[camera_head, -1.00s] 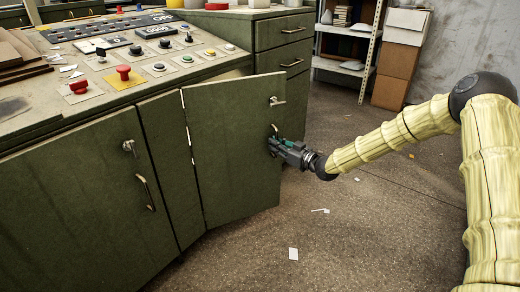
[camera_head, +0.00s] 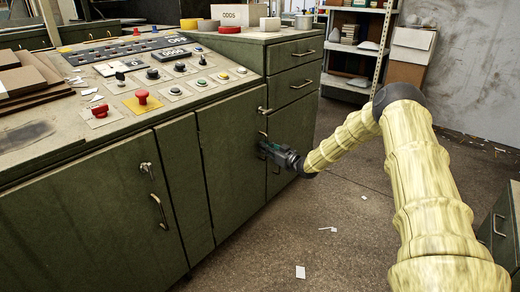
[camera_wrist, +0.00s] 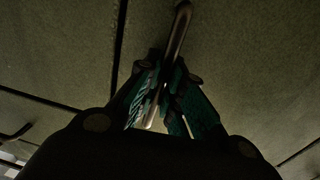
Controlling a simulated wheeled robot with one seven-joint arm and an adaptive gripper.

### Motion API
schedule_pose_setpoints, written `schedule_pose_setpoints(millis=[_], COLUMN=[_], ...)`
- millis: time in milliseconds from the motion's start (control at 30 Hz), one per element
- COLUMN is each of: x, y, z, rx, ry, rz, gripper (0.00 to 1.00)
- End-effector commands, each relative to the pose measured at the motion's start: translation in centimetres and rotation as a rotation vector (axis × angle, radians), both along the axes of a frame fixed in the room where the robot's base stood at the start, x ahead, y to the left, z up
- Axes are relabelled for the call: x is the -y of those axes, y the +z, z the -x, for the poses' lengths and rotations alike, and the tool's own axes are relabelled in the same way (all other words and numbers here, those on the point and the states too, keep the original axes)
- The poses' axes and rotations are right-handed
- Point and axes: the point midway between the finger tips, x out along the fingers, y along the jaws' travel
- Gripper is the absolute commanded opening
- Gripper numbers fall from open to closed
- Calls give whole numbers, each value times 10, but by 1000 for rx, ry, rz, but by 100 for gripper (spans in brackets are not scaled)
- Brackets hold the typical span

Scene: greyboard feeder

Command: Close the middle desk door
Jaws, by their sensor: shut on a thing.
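The middle desk door (camera_head: 230,165) is a dark green panel below the control console. It now stands in line, or nearly in line, with the desk front; any small gap at its right edge is too small to tell. My gripper (camera_head: 266,150) is at the door's right edge. In the wrist view, its two teal-lined fingers (camera_wrist: 163,100) are shut around the door's metal bar handle (camera_wrist: 181,28). The handle's lower part is between the fingers. A lock with a key (camera_head: 262,110) sits on the door above the handle.
The left desk door (camera_head: 100,220) with its own handle is shut. Drawers (camera_head: 292,85) stand to the right of the middle door. A green cabinet (camera_head: 500,232) is at the right edge. Open floor (camera_head: 300,225) with paper scraps lies in front.

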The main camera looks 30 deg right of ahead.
Motion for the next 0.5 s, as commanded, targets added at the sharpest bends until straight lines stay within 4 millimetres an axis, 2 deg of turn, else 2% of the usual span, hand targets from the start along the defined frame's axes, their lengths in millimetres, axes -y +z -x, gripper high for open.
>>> schedule_pose_setpoints(millis=[300, 333, 367, 500], x=[2, 1, 1, 1], y=[4, 4, 4, 3], z=[-4, -4, -4, -3], rx=[4, 5, 5, 4], ry=[-5, -5, -5, -4], rz=[0, -1, -1, 0], gripper=[0, 13, 19, 19])
